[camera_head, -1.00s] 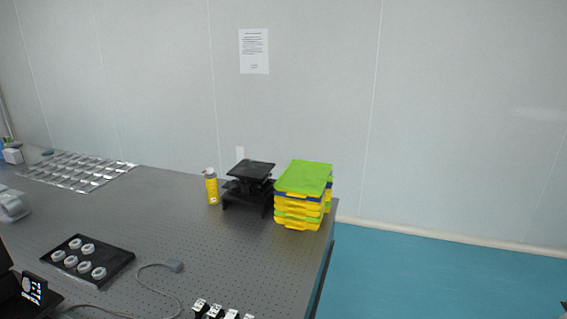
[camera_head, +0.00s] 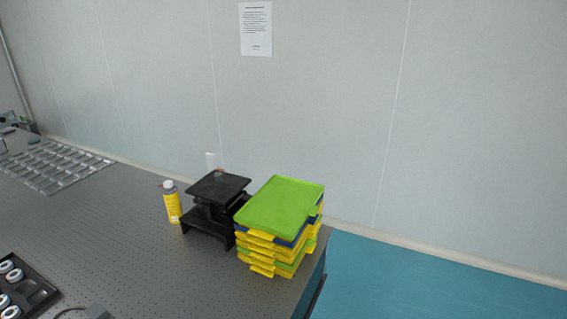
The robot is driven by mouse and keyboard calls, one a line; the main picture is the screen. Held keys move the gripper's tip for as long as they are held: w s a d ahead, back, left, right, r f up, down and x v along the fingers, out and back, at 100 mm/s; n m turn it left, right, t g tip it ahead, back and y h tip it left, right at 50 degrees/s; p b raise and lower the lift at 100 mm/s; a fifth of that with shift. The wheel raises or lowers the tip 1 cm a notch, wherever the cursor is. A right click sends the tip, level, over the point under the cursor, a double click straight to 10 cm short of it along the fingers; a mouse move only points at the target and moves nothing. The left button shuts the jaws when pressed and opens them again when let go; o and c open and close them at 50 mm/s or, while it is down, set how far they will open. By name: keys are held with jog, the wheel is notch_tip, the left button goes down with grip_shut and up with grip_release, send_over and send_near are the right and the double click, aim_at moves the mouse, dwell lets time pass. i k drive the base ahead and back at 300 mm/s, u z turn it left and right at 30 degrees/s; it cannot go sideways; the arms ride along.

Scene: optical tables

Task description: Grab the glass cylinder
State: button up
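I cannot make out a glass cylinder in this view. A yellow can with a pale cap (camera_head: 172,203) stands upright on the optical table (camera_head: 125,235); it does not look like glass. A black lab jack (camera_head: 214,208) stands just right of the can, with a flat plate on top. My gripper is not in view.
A stack of yellow, blue and green trays (camera_head: 281,225) stands at the table's right corner, right of the lab jack. A black tray with round parts (camera_head: 24,287) lies at the lower left. A silver grid (camera_head: 48,165) lies at the far left. Blue floor (camera_head: 420,285) is clear on the right.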

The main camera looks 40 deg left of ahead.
aim_at(218, 176)
jog(key=i, duration=2)
jog(key=u, duration=3.1)
jog(key=i, duration=1)
jog(key=z, duration=0.1)
